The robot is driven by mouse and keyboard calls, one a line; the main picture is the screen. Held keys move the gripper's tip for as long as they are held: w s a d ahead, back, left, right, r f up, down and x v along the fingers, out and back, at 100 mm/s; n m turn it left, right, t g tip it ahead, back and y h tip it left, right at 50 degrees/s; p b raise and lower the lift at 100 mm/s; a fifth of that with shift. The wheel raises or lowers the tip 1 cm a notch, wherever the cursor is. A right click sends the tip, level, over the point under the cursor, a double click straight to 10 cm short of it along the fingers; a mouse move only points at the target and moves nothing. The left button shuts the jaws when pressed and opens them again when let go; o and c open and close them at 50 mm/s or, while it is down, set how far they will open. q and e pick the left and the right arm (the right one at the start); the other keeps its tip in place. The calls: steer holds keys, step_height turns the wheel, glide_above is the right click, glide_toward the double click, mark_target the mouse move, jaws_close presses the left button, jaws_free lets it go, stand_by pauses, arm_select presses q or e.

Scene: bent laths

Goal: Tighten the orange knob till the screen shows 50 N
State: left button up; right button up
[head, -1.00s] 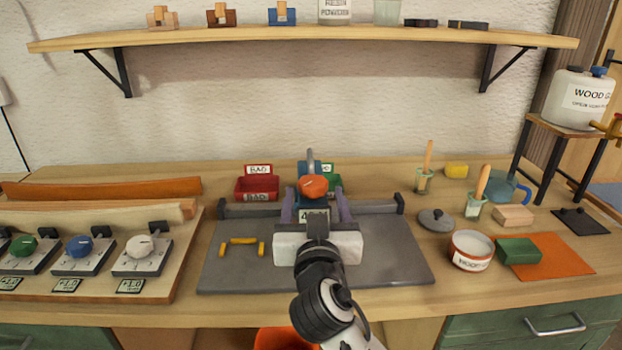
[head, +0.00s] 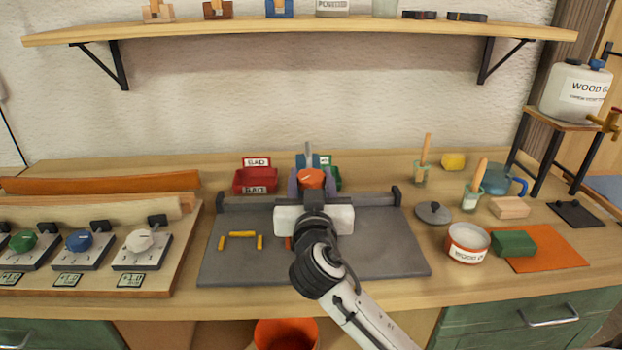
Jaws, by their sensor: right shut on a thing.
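The orange knob (head: 311,180) sits on a clamp device at the back middle of the grey mat (head: 380,250). My right gripper (head: 312,184) reaches in from the front, with a finger on either side of the knob, and is shut on it. The gripper's white body and dark wrist stand in front of the device. The screen and its reading are hidden behind them. A grey metal part (head: 308,152) rises behind the knob. My left gripper is not in view.
A red bin (head: 255,181) and a green bin (head: 335,183) flank the device. Dials with small displays stand on a board (head: 185,250) at left. A pot (head: 468,244) and green block (head: 514,243) are at right.

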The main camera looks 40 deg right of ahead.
steer(key=shift+a+f+m+g+h+b, duration=0.1)
steer(key=shift+f+m+g+h+b, duration=0.2)
steer(key=shift+m+g+h+b, duration=1.15)
steer(key=shift+n+t+b, duration=0.35)
steer(key=shift+t+b, duration=0.1)
steer(key=shift+b, duration=0.3)
steer(key=shift+r, duration=0.25)
steer(key=o, duration=1.1)
steer(key=shift+c, duration=0.2)
